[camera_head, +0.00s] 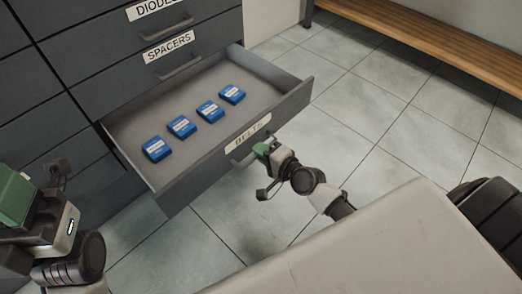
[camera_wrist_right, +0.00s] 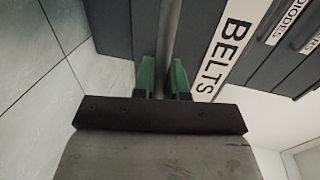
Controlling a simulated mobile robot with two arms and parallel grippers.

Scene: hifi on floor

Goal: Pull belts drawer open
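The belts drawer (camera_head: 290,106) is pulled well out of the grey cabinet, its inside showing. Its front bears a BELTS label (camera_head: 247,133), which also shows in the wrist view (camera_wrist_right: 222,55). My right gripper (camera_head: 262,150) is at the drawer's front, just below the label. In the wrist view its two green fingers (camera_wrist_right: 163,78) stand close on either side of the grey handle bar (camera_wrist_right: 170,30). They appear shut on it. My left gripper (camera_head: 22,200) is at the lower left, away from the drawer; its finger opening is unclear.
Several blue boxes (camera_head: 182,127) lie in a row inside the drawer. The SPACERS drawer (camera_head: 165,60) and DIODES drawer (camera_head: 150,18) above are closed. A wooden bench (camera_head: 440,45) stands at the back right. Tiled floor (camera_head: 370,110) is clear right of the drawer.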

